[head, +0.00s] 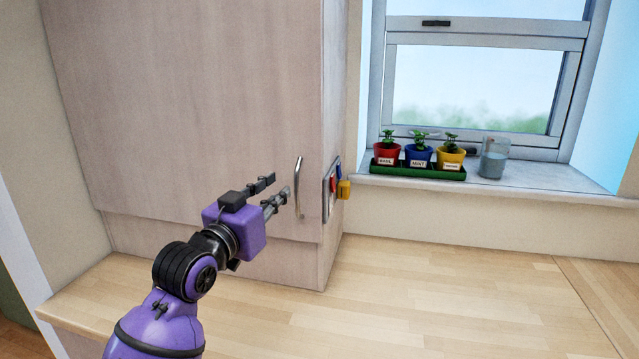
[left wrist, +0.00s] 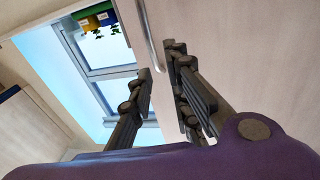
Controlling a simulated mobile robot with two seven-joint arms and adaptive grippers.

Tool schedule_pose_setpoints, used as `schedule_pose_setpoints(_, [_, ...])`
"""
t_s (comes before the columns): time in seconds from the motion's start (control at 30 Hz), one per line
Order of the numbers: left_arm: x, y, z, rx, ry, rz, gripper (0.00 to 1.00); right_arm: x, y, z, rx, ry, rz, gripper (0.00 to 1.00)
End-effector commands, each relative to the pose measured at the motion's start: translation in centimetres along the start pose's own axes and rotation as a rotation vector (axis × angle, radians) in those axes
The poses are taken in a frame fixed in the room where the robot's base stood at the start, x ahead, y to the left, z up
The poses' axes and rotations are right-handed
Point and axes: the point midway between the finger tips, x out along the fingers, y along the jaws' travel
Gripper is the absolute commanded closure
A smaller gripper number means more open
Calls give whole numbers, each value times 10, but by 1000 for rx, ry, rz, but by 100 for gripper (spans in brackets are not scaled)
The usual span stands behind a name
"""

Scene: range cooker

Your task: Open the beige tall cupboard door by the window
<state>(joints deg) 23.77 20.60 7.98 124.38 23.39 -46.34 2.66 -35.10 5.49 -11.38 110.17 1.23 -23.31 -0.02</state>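The beige tall cupboard door (head: 190,100) is shut and stands to the left of the window. Its metal bar handle (head: 299,187) is upright near the door's right edge. My left gripper (head: 273,188) is open, with its fingers pointing at the handle from the left. The fingertips look close to the handle but not closed on it. In the left wrist view the handle (left wrist: 152,38) runs just beyond the two spread fingers, and the door (left wrist: 230,50) fills the right side. I cannot tell the exact gap to the handle. My right gripper is not in view.
A wooden worktop (head: 440,295) lies below, mostly clear. Red and yellow items on a rack (head: 333,188) hang on the cupboard's side, near the handle.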

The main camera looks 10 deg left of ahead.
Motion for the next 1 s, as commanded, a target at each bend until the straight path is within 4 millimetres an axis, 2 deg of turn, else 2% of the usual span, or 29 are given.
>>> schedule_pose_setpoints(0.23, [2,4,12,-30,-53,20,83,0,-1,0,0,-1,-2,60])
schedule_pose_setpoints(0.7, [68,6,14,-31,-53,19,83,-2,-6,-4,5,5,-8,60])
schedule_pose_setpoints(1.0, [75,6,17,-30,-55,19,83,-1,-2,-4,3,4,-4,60])
